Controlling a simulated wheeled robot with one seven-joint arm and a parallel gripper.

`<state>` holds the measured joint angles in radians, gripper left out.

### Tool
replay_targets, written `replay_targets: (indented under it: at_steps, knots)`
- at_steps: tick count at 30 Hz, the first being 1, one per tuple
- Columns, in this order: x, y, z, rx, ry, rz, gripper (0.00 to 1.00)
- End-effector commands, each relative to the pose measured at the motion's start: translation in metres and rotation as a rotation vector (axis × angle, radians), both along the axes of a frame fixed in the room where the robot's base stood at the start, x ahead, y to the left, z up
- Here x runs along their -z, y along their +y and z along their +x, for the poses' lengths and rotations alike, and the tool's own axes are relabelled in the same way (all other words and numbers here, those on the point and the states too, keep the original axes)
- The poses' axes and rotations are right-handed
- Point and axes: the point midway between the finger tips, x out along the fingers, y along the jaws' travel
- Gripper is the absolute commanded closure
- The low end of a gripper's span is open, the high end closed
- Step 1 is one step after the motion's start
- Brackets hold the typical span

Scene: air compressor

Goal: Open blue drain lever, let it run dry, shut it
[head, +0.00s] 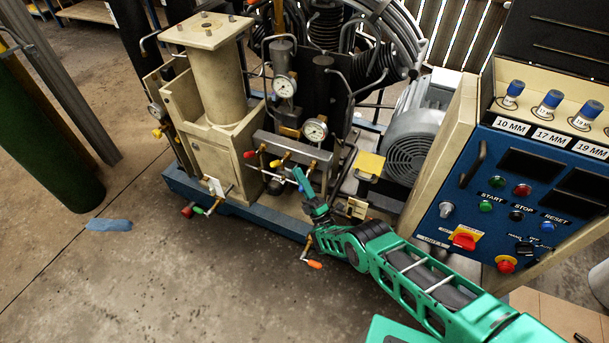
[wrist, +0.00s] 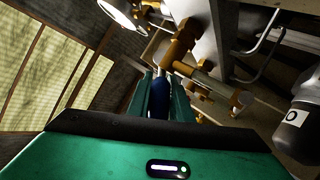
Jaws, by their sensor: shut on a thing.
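The blue drain lever (wrist: 158,100) shows in the wrist view as a dark blue handle between my gripper's two green fingers. My gripper (wrist: 159,90) is shut on it. A brass valve body (wrist: 180,46) lies just beyond the fingertips, on a grey metal part. In the head view my gripper (head: 298,172) reaches the right end of the valve row on the compressor, and the blue lever is hidden there by the fingers. A red lever (head: 249,155) and a yellow lever (head: 276,162) sit to its left on the same row. No running liquid can be made out.
Two pressure gauges (head: 284,87) (head: 315,130) stand just above the valve row. An orange-handled crank (head: 314,264) hangs below my arm. The blue control panel (head: 510,200) is close on the right. A blue cloth (head: 108,225) lies on open floor at the left.

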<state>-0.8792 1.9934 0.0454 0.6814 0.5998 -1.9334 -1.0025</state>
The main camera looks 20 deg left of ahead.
Motion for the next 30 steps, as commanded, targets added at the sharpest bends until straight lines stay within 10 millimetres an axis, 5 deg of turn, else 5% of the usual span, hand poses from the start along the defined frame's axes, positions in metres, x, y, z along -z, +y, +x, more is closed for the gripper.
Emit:
replay_targets:
  at_steps: [18,19,21,30]
  knots:
    - [-0.0042,0.0132,-0.0078,-0.016,-0.018,0.005,1.00]
    - [-0.0042,0.0133,-0.0077,-0.016,-0.018,0.005,0.74]
    - [-0.0039,0.0127,-0.0075,-0.015,-0.018,0.004,0.63]
    - [-0.0016,0.0101,-0.0071,-0.014,-0.019,0.002,0.63]
